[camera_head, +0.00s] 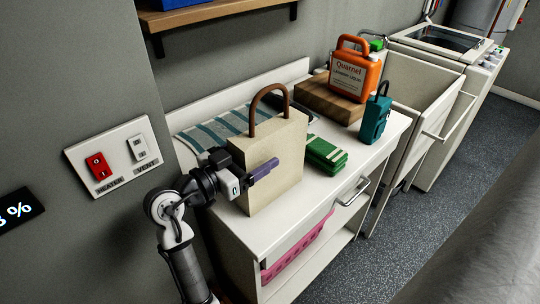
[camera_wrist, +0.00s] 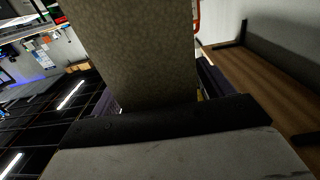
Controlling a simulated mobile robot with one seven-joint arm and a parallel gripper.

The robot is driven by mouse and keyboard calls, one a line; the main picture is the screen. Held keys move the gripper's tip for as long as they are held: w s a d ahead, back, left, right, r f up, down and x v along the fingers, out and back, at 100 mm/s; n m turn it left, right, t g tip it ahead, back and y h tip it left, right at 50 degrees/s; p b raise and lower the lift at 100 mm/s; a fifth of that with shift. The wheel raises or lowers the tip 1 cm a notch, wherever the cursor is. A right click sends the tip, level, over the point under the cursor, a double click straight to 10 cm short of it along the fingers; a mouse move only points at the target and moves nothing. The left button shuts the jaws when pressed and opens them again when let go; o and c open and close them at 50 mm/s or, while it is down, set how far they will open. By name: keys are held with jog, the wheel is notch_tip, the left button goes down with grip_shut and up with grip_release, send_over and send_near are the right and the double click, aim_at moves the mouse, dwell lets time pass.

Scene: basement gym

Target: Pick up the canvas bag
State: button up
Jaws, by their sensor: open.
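The canvas bag (camera_head: 275,158) is beige with a brown looped handle and stands upright on the white cabinet top. My gripper (camera_head: 262,167) reaches in from the bag's left side, with one purple finger across the front face. The other finger is hidden behind the bag in the head view. In the wrist view the bag (camera_wrist: 135,45) fills the upper middle, between the two purple fingers of my gripper (camera_wrist: 160,92). The jaws are open around the bag's narrow side. Whether a finger touches the bag cannot be told.
A striped cloth (camera_head: 215,127) lies behind the bag. Green-banded packs (camera_head: 326,154) lie close to its right. A wooden block (camera_head: 330,98) carries an orange jug (camera_head: 353,70), with a teal container (camera_head: 375,118) beside it. A wall shelf (camera_head: 215,14) hangs above. A switch panel (camera_head: 118,155) is at left.

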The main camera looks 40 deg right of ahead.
jog(key=shift+d+f, duration=0.1)
jog(key=shift+d, duration=0.1)
jog(key=c, duration=1.7)
jog(key=shift+r, duration=0.2)
